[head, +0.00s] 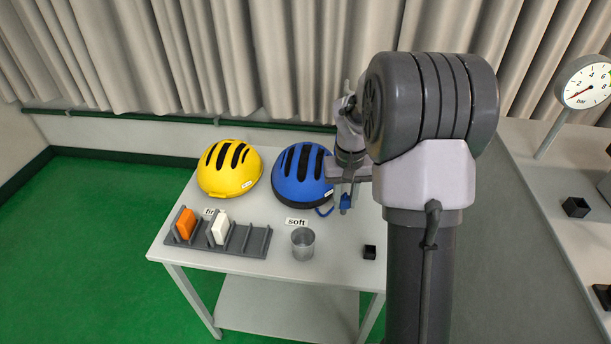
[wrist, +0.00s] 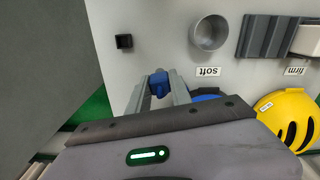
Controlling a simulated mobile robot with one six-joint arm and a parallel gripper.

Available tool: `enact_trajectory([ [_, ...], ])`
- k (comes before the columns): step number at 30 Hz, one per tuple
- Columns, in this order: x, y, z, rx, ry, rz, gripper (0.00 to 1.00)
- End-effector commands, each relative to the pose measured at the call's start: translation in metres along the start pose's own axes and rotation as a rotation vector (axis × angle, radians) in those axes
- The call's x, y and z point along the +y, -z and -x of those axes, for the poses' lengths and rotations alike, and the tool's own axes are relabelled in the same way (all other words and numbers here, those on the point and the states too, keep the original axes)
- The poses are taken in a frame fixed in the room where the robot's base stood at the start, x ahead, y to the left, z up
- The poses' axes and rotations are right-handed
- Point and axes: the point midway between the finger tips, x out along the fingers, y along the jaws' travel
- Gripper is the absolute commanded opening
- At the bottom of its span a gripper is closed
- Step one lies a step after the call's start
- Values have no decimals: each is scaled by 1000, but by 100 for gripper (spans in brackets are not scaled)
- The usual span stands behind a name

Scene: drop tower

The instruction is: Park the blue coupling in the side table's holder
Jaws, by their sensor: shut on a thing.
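The blue coupling (head: 345,202) is held between the fingers of my gripper (head: 345,192), above the side table (head: 335,268). In the wrist view the blue coupling (wrist: 158,86) sits between the two grey fingers of my gripper (wrist: 159,80), which are shut on it. A small black square holder (head: 369,252) stands near the table's front right corner. It also shows in the wrist view as a black holder (wrist: 124,42) with a dark opening, up and left of the coupling. The coupling is apart from the holder.
A blue helmet (head: 301,176) is close left of my gripper, with a yellow helmet (head: 229,170) beyond. A grey rack (head: 255,240) holds an orange block (head: 185,224) and a white block (head: 219,229). A bench with a gauge (head: 585,83) stands right.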

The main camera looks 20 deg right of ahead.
Motion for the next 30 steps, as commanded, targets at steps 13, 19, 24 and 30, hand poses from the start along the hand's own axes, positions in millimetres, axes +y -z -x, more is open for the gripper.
enact_trajectory([
  [13, 80, -64, -59, 6, 8, -208, 2],
  [19, 80, -64, -72, 6, 8, -208, 2],
  [24, 80, -63, -76, 7, 8, -208, 2],
  [30, 80, -63, -75, 7, 8, -207, 2],
])
